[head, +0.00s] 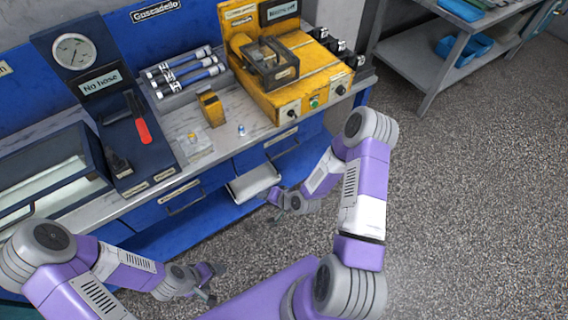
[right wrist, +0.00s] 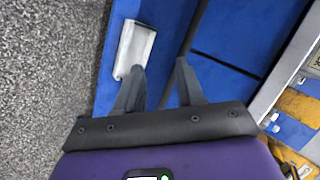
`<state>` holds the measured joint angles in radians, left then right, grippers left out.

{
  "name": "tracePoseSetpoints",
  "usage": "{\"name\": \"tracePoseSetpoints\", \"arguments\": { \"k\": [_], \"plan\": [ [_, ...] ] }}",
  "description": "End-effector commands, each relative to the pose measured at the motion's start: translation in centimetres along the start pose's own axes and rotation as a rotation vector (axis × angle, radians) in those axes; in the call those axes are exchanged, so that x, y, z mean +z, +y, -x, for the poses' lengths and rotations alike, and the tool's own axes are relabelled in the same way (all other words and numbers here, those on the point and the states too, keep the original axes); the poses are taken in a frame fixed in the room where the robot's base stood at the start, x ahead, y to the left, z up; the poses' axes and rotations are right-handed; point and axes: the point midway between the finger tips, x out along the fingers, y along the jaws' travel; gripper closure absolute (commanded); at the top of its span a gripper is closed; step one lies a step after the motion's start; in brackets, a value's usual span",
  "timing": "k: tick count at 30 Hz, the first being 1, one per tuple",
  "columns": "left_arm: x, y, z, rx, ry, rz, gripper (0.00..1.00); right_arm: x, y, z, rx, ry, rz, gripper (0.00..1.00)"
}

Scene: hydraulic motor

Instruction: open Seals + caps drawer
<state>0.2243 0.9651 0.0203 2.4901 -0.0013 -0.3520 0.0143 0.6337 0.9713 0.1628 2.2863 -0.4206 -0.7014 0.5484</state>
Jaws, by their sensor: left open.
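The blue bench front in the head view has a drawer (head: 212,180) with a bar handle at the left and another drawer (head: 297,133) with a bar handle at the right. Both look closed. Their labels are too small to read, so I cannot tell which is Seals + caps. My right gripper (head: 272,200) is low in front of the bench, below the right drawer. In the right wrist view my right gripper (right wrist: 160,70) has its fingers apart beside the blue front, with a dark strip behind the gap. My left gripper (head: 208,284) is open and low, away from the bench.
A whitish box (head: 254,182) sits low at the bench, near my right gripper; it also shows in the right wrist view (right wrist: 135,48). A yellow machine (head: 295,80) and a yellow block (head: 211,108) stand on the worktop. The speckled floor (head: 460,210) at the right is clear.

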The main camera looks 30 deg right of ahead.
Motion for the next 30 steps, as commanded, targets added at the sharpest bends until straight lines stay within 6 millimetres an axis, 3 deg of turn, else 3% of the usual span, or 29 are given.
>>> {"name": "tracePoseSetpoints", "arguments": {
  "k": [1,3,6,9,16,30],
  "plan": [
    [-0.1,-1.0,-2.7,0.000,0.000,0.000,0.29,-3.2,2.0,-1.9,-0.074,0.096,-0.089,0.62],
    [-0.2,-1.7,-4.4,0.000,0.000,0.001,0.29,-7.2,2.9,-2.3,-0.185,0.202,-0.191,0.62],
    [-0.3,-2.4,-6.2,0.000,0.000,0.001,0.29,-11.8,4.4,-1.8,-0.329,0.316,-0.303,0.62],
    [-0.3,-2.8,-7.4,0.000,0.000,0.001,0.29,-14.9,5.5,-0.8,-0.441,0.386,-0.375,0.62],
    [-0.4,-3.1,-8.2,0.000,0.000,0.001,0.29,-17.6,5.8,0.0,-0.540,0.432,-0.427,0.62],
    [-0.4,-3.7,-9.8,0.000,0.000,0.001,0.29,-20.6,3.3,-5.0,-0.536,0.430,-0.427,0.62]
  ]
}}
